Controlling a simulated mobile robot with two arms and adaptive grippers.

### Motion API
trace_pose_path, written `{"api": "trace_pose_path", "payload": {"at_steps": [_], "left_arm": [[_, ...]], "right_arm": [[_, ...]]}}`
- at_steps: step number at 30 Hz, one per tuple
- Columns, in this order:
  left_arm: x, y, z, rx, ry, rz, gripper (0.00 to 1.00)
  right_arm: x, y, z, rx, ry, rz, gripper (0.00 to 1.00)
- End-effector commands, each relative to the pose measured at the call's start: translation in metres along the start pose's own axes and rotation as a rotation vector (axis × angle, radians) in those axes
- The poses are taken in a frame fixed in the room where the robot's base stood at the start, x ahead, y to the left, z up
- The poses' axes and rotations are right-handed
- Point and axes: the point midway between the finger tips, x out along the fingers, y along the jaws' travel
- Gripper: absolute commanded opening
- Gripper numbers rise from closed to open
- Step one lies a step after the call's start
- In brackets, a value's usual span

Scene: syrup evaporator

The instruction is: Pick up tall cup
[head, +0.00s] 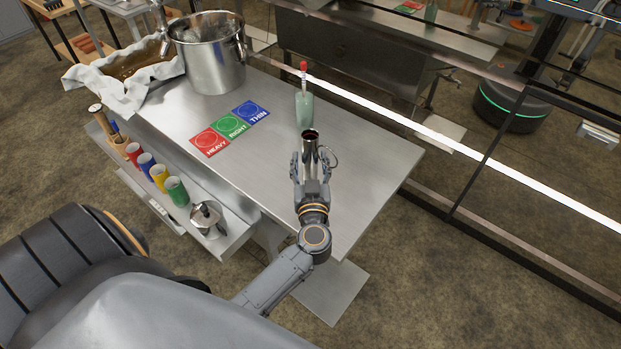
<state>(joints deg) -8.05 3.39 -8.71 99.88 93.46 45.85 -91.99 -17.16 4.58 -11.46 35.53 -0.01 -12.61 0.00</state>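A tall, dark-mouthed metal cup (310,143) stands near the right end of the steel table, with a ring-like handle at its right side. Gaps show between the fingers and the cup, so the gripper looks open. The palm hides the cup's lower part. My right gripper is not in view.
A green bottle with a red top (304,108) stands just behind the cup. Red, green and blue cards (232,128) lie to the left. A large steel pot (210,62) stands at the far left. Colored cups (158,178) and a small metal pot (207,217) sit on the lower front shelf.

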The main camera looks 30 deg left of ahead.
Motion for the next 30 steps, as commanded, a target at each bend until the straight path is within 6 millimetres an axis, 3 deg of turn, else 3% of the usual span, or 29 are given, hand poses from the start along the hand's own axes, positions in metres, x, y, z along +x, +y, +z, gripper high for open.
{"api": "trace_pose_path", "payload": {"at_steps": [1, 6, 7, 20, 27, 30], "left_arm": [[0.000, 0.000, 0.000, 0.000, 0.000, 0.000, 0.36], [0.000, 0.000, 0.000, -0.001, 0.000, 0.000, 0.02], [0.000, 0.000, 0.000, -0.001, 0.000, 0.000, 0.00], [0.000, 0.000, -0.005, -0.002, 0.002, 0.000, 0.00], [0.000, 0.000, -0.036, -0.005, 0.003, 0.000, 0.00], [-0.007, -0.015, -0.054, -0.002, 0.002, -0.001, 0.00]], "right_arm": [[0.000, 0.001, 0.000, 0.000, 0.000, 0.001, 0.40], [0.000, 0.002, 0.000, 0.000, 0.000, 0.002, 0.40], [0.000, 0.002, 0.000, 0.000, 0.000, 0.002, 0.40], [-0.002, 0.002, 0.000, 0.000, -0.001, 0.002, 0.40], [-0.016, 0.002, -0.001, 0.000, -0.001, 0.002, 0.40], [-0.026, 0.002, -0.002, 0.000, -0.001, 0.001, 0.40]]}}
